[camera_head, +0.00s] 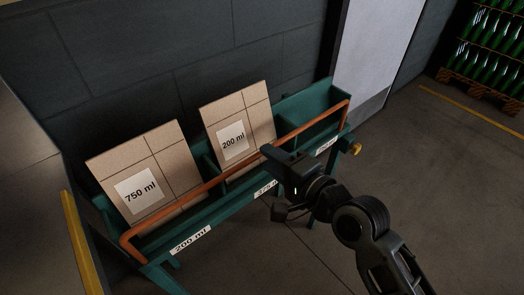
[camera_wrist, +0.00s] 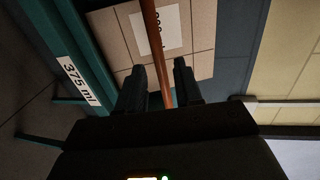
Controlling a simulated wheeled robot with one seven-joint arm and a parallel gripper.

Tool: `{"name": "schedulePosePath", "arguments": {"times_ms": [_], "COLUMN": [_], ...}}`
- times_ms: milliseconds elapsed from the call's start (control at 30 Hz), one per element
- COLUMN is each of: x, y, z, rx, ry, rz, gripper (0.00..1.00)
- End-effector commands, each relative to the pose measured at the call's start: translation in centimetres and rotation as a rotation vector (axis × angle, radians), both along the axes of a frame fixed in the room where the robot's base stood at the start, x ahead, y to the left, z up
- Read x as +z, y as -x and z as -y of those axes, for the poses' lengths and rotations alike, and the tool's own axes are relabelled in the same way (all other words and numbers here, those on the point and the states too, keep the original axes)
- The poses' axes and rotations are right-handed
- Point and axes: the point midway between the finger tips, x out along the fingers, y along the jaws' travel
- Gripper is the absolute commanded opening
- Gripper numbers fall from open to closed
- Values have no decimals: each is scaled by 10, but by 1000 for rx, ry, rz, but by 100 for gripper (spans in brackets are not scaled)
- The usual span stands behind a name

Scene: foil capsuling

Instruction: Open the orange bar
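The orange bar (camera_head: 218,180) runs along the front of a green rack (camera_head: 222,212), over the boxes, with bent ends at the left and right. In the wrist view the orange bar (camera_wrist: 154,48) passes between the two fingers of my gripper (camera_wrist: 161,80). The fingers stand apart, with a gap on each side of the bar. In the head view my gripper (camera_head: 268,158) is at the bar, right of its middle. The fingertips are partly hidden there by the gripper body.
A box marked 750 ml (camera_head: 141,172) and a box marked 200 ml (camera_head: 238,128) lean in the rack. A yellow-brown knob (camera_head: 355,148) is at the rack's right end. A grey wall stands behind. Green bottles (camera_head: 490,55) are stacked far right. The floor to the right is clear.

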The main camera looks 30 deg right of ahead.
Motion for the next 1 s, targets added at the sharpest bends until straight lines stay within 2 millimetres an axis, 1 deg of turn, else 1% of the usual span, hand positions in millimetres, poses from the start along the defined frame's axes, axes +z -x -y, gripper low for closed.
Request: {"name": "schedulePosePath", "arguments": {"times_ms": [33,100,233,400,633,900,1000], "x": [-1,-3,-6,-7,-7,-7,-8], "y": [-9,-18,-30,-36,-36,-36,-36], "z": [-2,-3,-5,-6,-6,-6,-6], "rx": [1,0,-1,-1,-1,0,0], "ry": [1,2,2,2,2,3,3], "rz": [1,1,0,0,0,1,0], "gripper": [35,35,35,35,34,8,0]}}
